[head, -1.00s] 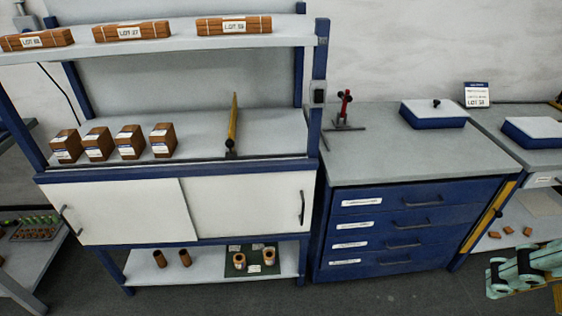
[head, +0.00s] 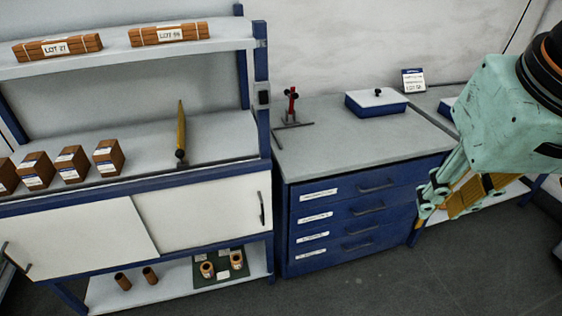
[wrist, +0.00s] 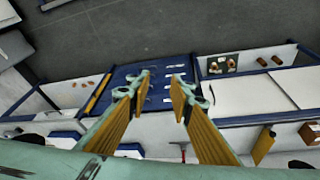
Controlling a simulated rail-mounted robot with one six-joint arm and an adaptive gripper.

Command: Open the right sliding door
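The right sliding door (head: 205,213) is a white panel under the bench top on the left, with a dark upright handle (head: 261,208) near its right edge. It covers the right half of the cabinet front, beside the left sliding door (head: 80,240). It also shows upside down in the wrist view (wrist: 240,97). My gripper (head: 436,208) is at the right of the head view, in front of and right of the drawers, apart from the door. In the wrist view my gripper (wrist: 162,82) has its yellow-padded fingers spread with nothing between them.
A blue drawer cabinet (head: 350,225) stands right of the doors, with a red clamp (head: 291,105) and a blue box (head: 375,103) on top. A lower shelf (head: 170,290) holds small copper rolls. The floor (head: 400,280) in front is clear.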

